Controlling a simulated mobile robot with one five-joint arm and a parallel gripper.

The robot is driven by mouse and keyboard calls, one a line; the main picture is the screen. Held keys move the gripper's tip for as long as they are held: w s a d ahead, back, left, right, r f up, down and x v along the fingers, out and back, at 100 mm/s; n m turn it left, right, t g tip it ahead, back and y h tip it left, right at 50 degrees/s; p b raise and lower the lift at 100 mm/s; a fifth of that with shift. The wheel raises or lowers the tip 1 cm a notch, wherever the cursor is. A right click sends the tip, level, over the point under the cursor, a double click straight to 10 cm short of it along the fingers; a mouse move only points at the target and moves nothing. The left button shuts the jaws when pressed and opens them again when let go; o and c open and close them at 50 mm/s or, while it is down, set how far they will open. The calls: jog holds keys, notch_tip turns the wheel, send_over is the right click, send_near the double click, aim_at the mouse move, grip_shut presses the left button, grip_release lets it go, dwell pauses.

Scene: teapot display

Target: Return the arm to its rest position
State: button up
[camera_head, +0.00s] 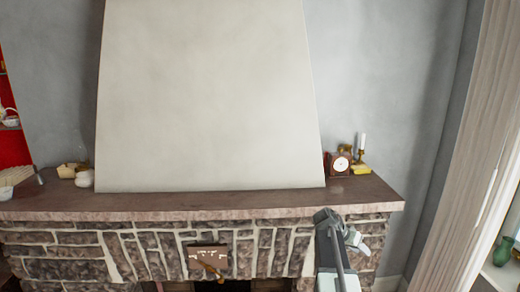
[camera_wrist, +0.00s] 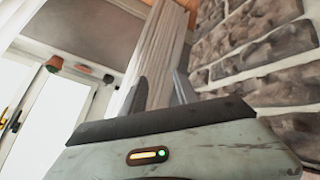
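My arm reaches up from the bottom right of the head view, in front of the stone fireplace (camera_head: 75,252). My gripper (camera_head: 358,240) is below the right part of the mantel shelf's front edge. In the wrist view, the two dark fingers of my gripper (camera_wrist: 162,90) stand apart with nothing held between them. Behind them are a pale curtain and the stone wall (camera_wrist: 260,50). The exact distance between the gripper and the stone cannot be told.
The mantel shelf (camera_head: 230,203) juts out above my gripper. On its right stand a clock (camera_head: 340,163) and a white candle (camera_head: 362,143); on its left, a small white pot (camera_head: 84,178). A curtain (camera_head: 475,150) and a window sill with a green vase (camera_head: 502,251) are at right.

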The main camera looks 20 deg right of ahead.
jog(key=s+a+f+n+y, duration=0.1)
jog(key=a+f+n+y, duration=0.1)
jog(key=a, duration=1.3)
jog(key=s+a+f+n+y, duration=0.2)
jog(key=a+n+y, duration=0.2)
jog(key=a, duration=1.1)
jog(key=s+a+f+n+t+y, duration=0.1)
jog(key=a+n, duration=0.5)
jog(key=a, duration=1)
notch_tip(320, 180, down, 2)
jog(key=shift+s+f+n+y, duration=0.1)
jog(key=shift+s+n+y, duration=0.3)
jog(key=shift+y, duration=0.5)
jog(key=shift+d, duration=0.15)
